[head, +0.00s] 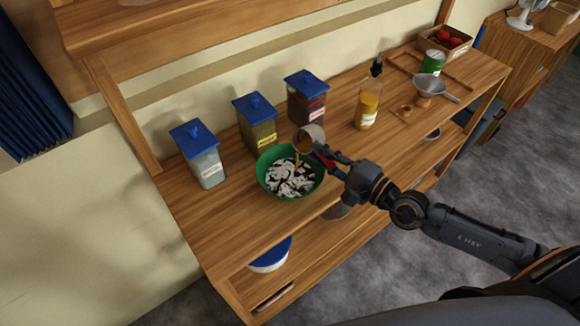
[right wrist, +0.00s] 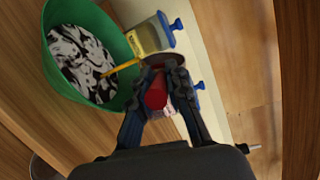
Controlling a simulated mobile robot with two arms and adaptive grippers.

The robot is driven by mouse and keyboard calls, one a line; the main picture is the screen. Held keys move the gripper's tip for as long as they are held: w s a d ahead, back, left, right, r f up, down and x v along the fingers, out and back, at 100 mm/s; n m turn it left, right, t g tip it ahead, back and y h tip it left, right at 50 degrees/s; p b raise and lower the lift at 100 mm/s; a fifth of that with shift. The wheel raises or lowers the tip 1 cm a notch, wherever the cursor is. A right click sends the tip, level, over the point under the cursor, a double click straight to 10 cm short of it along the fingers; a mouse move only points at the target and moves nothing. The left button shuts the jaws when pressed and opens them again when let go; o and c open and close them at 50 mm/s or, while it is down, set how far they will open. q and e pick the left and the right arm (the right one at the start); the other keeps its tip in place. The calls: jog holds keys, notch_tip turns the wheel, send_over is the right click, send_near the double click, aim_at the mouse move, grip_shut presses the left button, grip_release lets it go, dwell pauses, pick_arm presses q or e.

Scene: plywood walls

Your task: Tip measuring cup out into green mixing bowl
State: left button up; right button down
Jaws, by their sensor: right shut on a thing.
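The green mixing bowl (head: 264,181) stands on the wooden table and holds black and white pieces. It also shows in the right wrist view (right wrist: 127,88). The measuring cup (head: 313,132) is tilted over the bowl's far right rim, and an amber stream falls from it into the bowl. In the right wrist view the cup (right wrist: 168,59) is partly hidden by the fingers, with the amber stream beside it. My right gripper (head: 328,156) is shut on the cup's red handle (right wrist: 156,92). My left gripper is not in view.
Three blue-lidded canisters (head: 207,164) stand behind the bowl. A bottle of amber liquid (head: 367,105), a funnel (head: 430,84), a green can (head: 433,62) and a box with red items (head: 445,40) stand farther right. A shelf lies below the tabletop.

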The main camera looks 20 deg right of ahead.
jog(key=shift+f, duration=0.15)
jog(key=shift+s+a+n+p, duration=0.1)
jog(key=shift+a+n+p, duration=0.15)
jog(key=shift+n+p, duration=0.15)
jog(key=shift+s+a+n+p, duration=0.4)
jog(key=shift+a+n+p, duration=0.25)
jog(key=shift+p, duration=0.5)
jog(key=shift+s+a+n+p, duration=0.15)
jog(key=shift+a+n+p, duration=0.15)
jog(key=shift+n+p, duration=0.55)
jog(key=shift+s+a+n+p, duration=0.15)
jog(key=shift+a+n+p, duration=0.2)
jog(key=shift+n, duration=0.85)
dwell(1.3)
jog(key=shift+d, duration=0.15)
